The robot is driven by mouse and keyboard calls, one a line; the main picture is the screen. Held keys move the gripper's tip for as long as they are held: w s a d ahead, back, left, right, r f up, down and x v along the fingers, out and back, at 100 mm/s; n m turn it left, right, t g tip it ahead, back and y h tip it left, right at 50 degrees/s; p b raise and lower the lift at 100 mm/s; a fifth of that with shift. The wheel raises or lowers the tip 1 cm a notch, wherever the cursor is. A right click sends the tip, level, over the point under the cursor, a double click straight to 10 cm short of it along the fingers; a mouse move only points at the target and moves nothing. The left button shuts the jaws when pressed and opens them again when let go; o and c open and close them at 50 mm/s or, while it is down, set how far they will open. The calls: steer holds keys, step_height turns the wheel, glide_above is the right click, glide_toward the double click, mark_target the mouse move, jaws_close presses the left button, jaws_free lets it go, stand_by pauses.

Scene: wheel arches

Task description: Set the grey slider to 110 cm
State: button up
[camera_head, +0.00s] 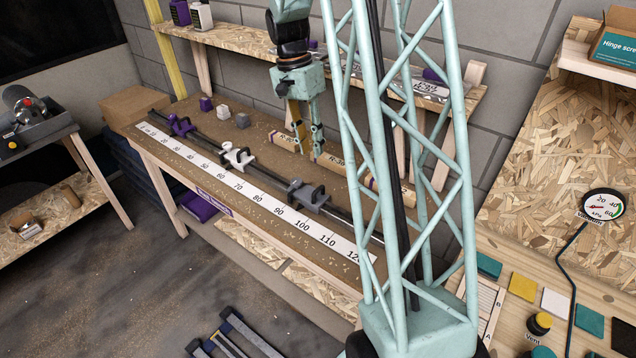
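The grey slider (308,194) is a clamp-like block on the dark rail (264,173) along the workbench. It stands nearest the 90 mark of the white scale (254,199), judged from this slanted view; the exact reading cannot be told. The 110 mark is further along to the lower right. A white slider (238,157) and a purple slider (180,126) sit on the same rail to the upper left. My gripper (305,143) points down behind the rail, apart from the grey slider. Its two fingers are spread, with nothing seen between them.
Cardboard tubes (347,167) lie behind the rail, beneath my gripper. A shelf (240,37) runs above. My lattice column hides the rail's right end. The rail right of the grey slider looks clear.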

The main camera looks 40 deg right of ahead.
mark_target(319, 187)
steer(key=shift+s+d+f+b, duration=0.15)
steer(key=shift+s+f, duration=0.3)
steer(key=shift+f, duration=1.75)
steer(key=shift+s+f+b, duration=0.15)
steer(key=shift+s+f, duration=0.25)
steer(key=shift+f, duration=1.75)
steer(key=shift+s+d+f+b, duration=0.15)
steer(key=shift+s+f, duration=0.3)
steer(key=shift+f, duration=1.75)
steer(key=shift+a, duration=0.1)
steer(key=shift+c, duration=0.2)
jaws_close()
